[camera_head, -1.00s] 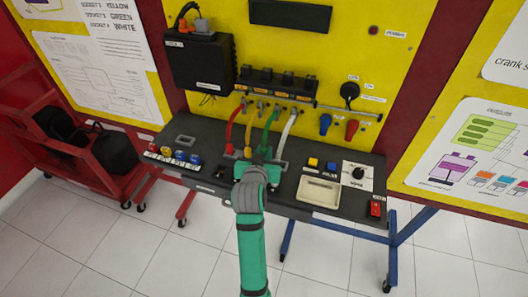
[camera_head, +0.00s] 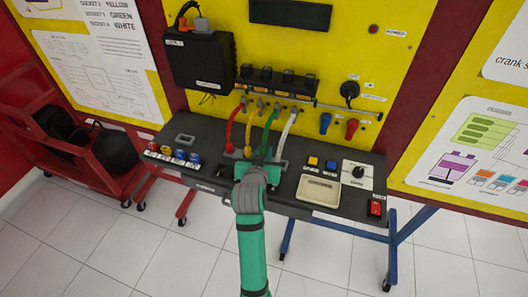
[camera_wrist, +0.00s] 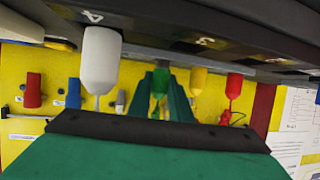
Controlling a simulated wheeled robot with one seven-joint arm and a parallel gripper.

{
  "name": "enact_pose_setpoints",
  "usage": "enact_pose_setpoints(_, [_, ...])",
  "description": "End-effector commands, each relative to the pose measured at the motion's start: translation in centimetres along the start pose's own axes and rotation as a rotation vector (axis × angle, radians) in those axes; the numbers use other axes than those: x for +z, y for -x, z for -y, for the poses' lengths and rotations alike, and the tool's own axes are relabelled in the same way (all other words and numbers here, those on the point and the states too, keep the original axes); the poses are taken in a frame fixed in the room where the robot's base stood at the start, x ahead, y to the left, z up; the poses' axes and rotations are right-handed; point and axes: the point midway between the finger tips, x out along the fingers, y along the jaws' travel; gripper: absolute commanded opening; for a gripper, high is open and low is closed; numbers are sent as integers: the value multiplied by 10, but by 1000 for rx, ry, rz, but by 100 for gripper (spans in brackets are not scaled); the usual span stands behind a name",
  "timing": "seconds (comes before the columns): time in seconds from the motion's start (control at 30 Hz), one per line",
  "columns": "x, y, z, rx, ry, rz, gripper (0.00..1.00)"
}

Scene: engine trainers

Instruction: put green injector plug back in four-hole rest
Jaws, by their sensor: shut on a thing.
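The green injector plug (camera_wrist: 160,79) is between the two teal fingers of my gripper (camera_wrist: 162,84) in the wrist view, which looks upside down. My gripper (camera_head: 261,161) is shut on it, low over the bench in the head view. The green hose (camera_head: 270,128) rises behind it to the yellow panel. The dark four-hole rest (camera_wrist: 245,41) carries number labels and runs across the top of the wrist view. The green plug's end is close to it; I cannot tell whether it is in a hole. In the head view my gripper hides the plug.
The white plug (camera_wrist: 101,58), yellow plug (camera_wrist: 198,80) and red plug (camera_wrist: 234,85) stand close beside the green one. Their hoses rise near my gripper. A beige tray (camera_head: 318,190) and a black knob (camera_head: 358,172) are to the right on the bench. Coloured knobs (camera_head: 180,155) are left.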

Motion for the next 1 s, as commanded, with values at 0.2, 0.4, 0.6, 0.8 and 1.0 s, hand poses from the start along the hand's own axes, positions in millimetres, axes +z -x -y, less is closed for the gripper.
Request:
enact_pose_setpoints(0.2, [3,-1,0,0,0,1,0])
enact_pose_setpoints(0.4, [5,-2,0,0,0,1,0])
enact_pose_setpoints(0.6, [8,-3,0,0,0,0,0])
enact_pose_setpoints(0.8, [10,-4,0,0,0,0,23])
enact_pose_setpoints(1.0, [9,-4,0,0,0,0,28])
